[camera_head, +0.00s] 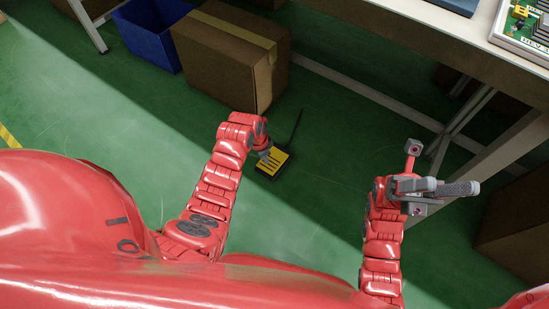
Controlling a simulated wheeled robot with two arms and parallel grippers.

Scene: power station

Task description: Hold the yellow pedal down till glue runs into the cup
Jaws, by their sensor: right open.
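The yellow pedal (274,161) with dark stripes lies on the green floor, in front of a cardboard box. A dark cable runs from it toward the upper right. My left gripper (266,154) is at the pedal's left edge, pointing down. Its fingers are small and partly hidden by its own wrist, so I cannot tell if they touch the pedal or are open. My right gripper (458,188) is open and empty, pointing right, beside the table leg. No cup and no glue show in this view.
A taped cardboard box (215,65) stands just behind the pedal, with a blue bin (146,38) to its left. A white table (440,27) carries a circuit board (525,25) at upper right. Another box (515,225) is at the right edge.

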